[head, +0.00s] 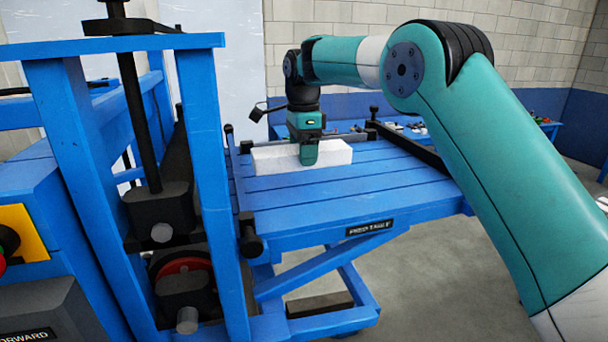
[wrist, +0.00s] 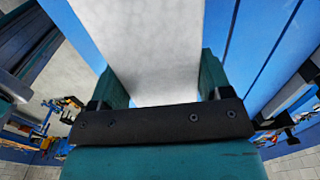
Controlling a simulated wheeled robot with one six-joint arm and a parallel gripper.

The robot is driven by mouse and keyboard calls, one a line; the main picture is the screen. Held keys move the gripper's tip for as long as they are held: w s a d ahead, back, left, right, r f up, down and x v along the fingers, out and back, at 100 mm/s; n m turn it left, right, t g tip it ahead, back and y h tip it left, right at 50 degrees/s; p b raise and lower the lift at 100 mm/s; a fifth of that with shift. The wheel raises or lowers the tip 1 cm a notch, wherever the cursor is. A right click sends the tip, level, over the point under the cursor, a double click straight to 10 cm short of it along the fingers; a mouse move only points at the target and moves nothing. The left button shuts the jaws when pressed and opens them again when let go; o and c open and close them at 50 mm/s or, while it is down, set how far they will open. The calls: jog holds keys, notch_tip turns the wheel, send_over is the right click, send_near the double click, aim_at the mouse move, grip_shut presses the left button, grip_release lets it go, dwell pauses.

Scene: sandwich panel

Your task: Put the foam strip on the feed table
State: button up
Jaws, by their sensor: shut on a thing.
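The white foam strip (head: 275,158) is a long block on or just above the blue slatted feed table (head: 330,200), near its back left part. I cannot tell for sure whether its underside touches the slats. My gripper (head: 308,152) points down over the strip's middle and is shut on it, with a finger on its near side. In the wrist view the strip (wrist: 150,45) runs up between the two teal fingers of my gripper (wrist: 165,85). Blue slats (wrist: 255,40) show to the right of it.
A blue roller frame (head: 210,130) with dark rollers (head: 160,210) stands at the table's left end. A dark rail (head: 405,143) lies along the table's right edge. The front slats are clear. A workbench (head: 540,125) with small items is behind.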

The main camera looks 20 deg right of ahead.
aim_at(303, 189)
jog(key=shift+f+p, duration=0.95)
jog(key=shift+f, duration=2.15)
jog(key=shift+f, duration=0.1)
jog(key=o, duration=0.9)
